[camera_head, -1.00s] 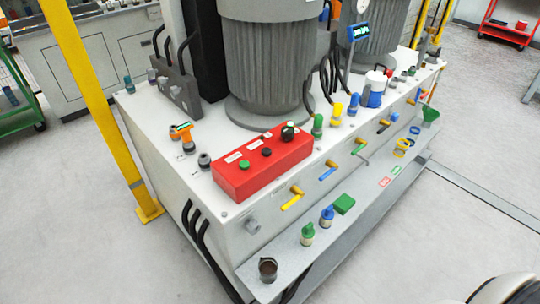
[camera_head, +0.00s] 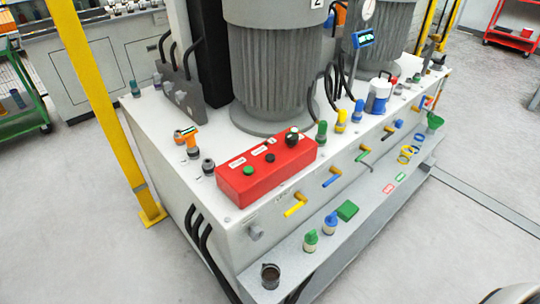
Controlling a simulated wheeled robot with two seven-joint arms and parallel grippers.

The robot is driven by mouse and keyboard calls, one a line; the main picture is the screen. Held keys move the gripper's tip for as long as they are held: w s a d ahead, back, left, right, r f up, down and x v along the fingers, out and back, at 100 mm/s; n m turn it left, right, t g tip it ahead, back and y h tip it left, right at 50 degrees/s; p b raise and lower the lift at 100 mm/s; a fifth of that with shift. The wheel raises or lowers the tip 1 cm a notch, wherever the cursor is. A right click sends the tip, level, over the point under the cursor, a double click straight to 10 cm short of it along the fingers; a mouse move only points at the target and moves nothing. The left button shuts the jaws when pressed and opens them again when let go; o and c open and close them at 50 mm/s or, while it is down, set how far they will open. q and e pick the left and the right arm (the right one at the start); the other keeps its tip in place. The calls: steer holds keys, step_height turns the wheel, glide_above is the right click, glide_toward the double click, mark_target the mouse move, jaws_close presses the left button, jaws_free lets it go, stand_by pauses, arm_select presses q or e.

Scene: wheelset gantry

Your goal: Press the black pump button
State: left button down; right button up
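A red control box (camera_head: 285,174) sits on the front left of the white pump unit's top. On its upper face are a green button (camera_head: 248,171) at the left, a small black button (camera_head: 270,158) in the middle and a larger black knob (camera_head: 292,136) at the right. Small white labels lie behind the buttons. Neither of my grippers shows in the head view, and nothing touches the box.
A large grey ribbed motor (camera_head: 275,75) stands behind the box. A yellow post (camera_head: 105,110) rises at the left. Colored valve handles line the front face, above a lower ledge (camera_head: 325,236) holding a dark cup (camera_head: 270,276) and several small parts. The floor in front is clear.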

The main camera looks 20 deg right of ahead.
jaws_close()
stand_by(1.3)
